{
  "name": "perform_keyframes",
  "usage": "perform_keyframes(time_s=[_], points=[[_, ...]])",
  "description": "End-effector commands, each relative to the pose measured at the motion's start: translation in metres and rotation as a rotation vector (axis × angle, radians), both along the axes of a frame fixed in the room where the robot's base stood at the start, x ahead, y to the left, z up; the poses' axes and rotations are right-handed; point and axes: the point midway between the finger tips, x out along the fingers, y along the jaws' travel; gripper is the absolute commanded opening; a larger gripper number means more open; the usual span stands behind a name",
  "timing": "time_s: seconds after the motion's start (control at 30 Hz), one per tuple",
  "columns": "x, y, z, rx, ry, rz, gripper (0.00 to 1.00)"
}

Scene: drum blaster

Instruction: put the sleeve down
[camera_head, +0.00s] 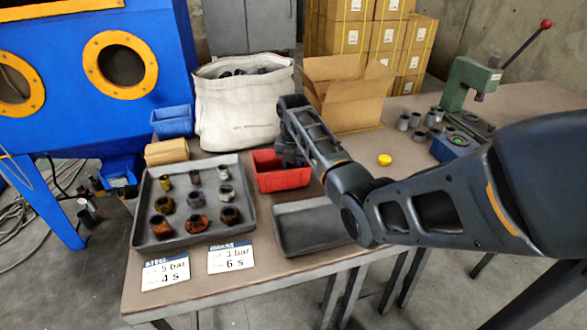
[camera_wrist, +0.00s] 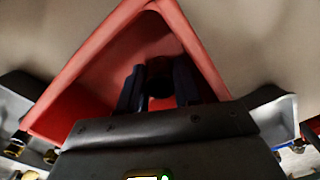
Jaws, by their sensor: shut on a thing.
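My gripper (camera_wrist: 160,75) points down into the red bin (camera_wrist: 75,75). A dark round sleeve (camera_wrist: 160,88) sits between its two fingers, and they are shut on it. The sleeve is in deep shade, so its finish is unclear, and I cannot tell whether it touches the bin floor. In the head view my gripper (camera_head: 288,155) is at the back of the red bin (camera_head: 285,183), and the arm hides the sleeve there.
A grey tray (camera_head: 150,200) with several rusty, yellowish and grey sleeves stands left. An empty grey tray (camera_head: 310,228) lies in front of the red bin. A white sack (camera_head: 240,110) and a cardboard box (camera_head: 345,100) stand behind. Sleeves and a green press (camera_head: 468,85) stand right.

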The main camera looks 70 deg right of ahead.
Motion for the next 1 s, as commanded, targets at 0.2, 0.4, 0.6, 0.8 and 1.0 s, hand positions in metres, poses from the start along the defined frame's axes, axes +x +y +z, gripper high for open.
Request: perform_keyframes(time_s=[0.2,0.4,0.6,0.8,1.0], points=[[-0.0003,-0.0013,0.0013,-0.002,0.000,-0.002,0.00],[-0.0005,-0.0015,-0.0041,-0.002,0.000,-0.002,0.00],[-0.0006,-0.0016,-0.0036,-0.002,0.000,-0.002,0.50],[-0.0006,-0.0017,-0.0034,-0.002,0.000,-0.003,0.59],[-0.0005,-0.0019,0.0013,-0.003,-0.001,-0.003,0.59]])
